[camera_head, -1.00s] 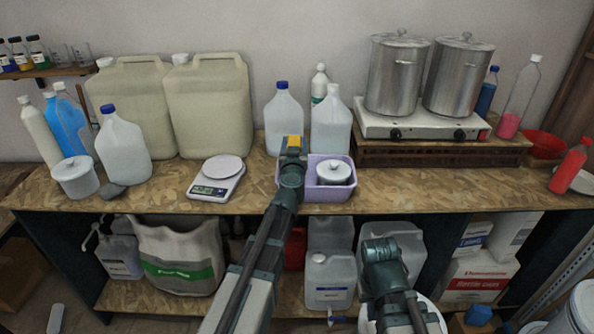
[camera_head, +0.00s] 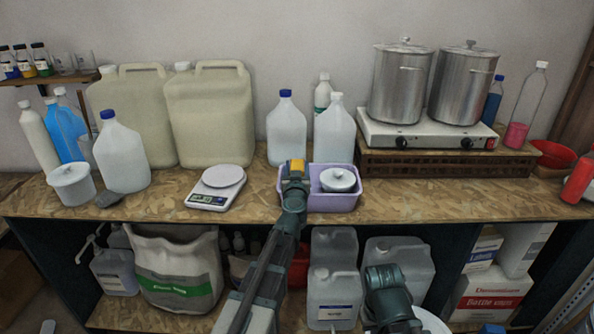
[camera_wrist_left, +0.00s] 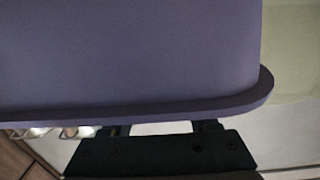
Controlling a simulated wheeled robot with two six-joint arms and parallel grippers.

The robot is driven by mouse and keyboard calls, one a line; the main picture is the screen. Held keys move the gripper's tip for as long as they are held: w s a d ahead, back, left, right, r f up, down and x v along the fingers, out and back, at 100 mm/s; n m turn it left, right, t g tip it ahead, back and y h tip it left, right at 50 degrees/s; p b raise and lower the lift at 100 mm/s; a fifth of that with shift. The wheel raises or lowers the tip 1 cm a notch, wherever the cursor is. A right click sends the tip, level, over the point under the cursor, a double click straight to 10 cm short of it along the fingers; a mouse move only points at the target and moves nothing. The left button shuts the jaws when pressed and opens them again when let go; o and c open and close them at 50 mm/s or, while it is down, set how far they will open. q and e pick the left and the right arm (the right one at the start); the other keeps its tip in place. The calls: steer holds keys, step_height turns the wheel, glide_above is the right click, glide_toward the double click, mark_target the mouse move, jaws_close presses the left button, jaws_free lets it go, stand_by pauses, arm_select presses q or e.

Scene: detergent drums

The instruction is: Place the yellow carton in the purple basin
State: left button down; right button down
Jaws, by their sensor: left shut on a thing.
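The purple basin (camera_head: 332,202) stands at the front of the worktop and holds a white lidded pot (camera_head: 338,180) in its right part. My left gripper (camera_head: 296,172) is at the basin's left part, shut on the small yellow carton (camera_head: 297,166). The carton's lower part is hidden by the gripper, so I cannot tell whether it touches the basin floor. In the left wrist view the basin's purple wall (camera_wrist_left: 130,50) fills most of the picture, and the carton does not show. My right arm shows at the bottom, but its gripper is out of view.
A kitchen scale (camera_head: 216,188) stands left of the basin. White jugs (camera_head: 286,130) stand close behind it. Two steel pots (camera_head: 400,85) stand on a hotplate (camera_head: 420,138) at the right. The worktop right of the basin is clear.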

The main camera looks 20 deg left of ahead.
arm_select(q)
steer(key=shift+f, duration=0.1)
steer(key=c, duration=0.6)
jaws_free()
steer(key=shift+f, duration=0.1)
steer(key=o, duration=0.4)
steer(key=shift+o, duration=0.2)
steer(key=shift+r, duration=0.25)
steer(key=shift+s+d, duration=0.1)
steer(key=shift+s, duration=0.25)
steer(key=v, duration=1.1)
steer(key=shift+s, duration=0.15)
